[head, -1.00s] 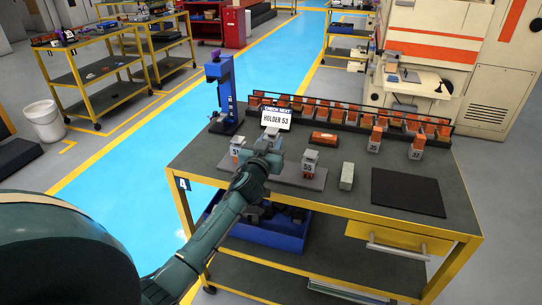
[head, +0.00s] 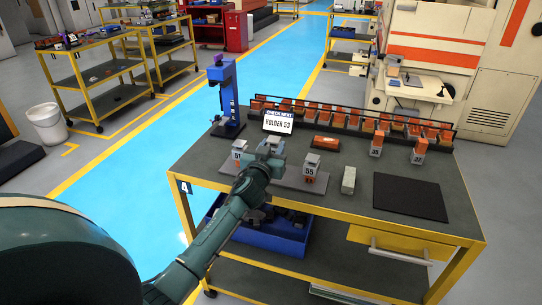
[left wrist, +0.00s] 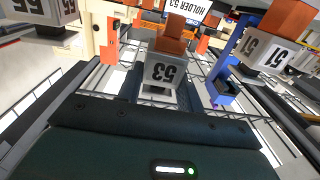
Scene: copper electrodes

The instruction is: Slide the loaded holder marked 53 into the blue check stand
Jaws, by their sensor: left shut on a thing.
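The holder marked 53 (left wrist: 162,72) is a grey block with an orange-brown electrode in it, upside down in the left wrist view. In the head view its grey top (head: 273,146) shows at my left gripper (head: 264,157), which is shut on it between holders 51 and 55. The arm hides most of it there, and whether it touches the grey rack is hard to tell. The blue check stand (head: 227,95) stands upright at the table's back left, left of the sign; its blue column also shows in the left wrist view (left wrist: 229,46).
Holder 51 (head: 239,153) stands left of my gripper and holder 55 (head: 311,168) to its right. The sign "HOLDER 53" (head: 278,123) stands behind. A dark mat (head: 409,196) lies bare at right.

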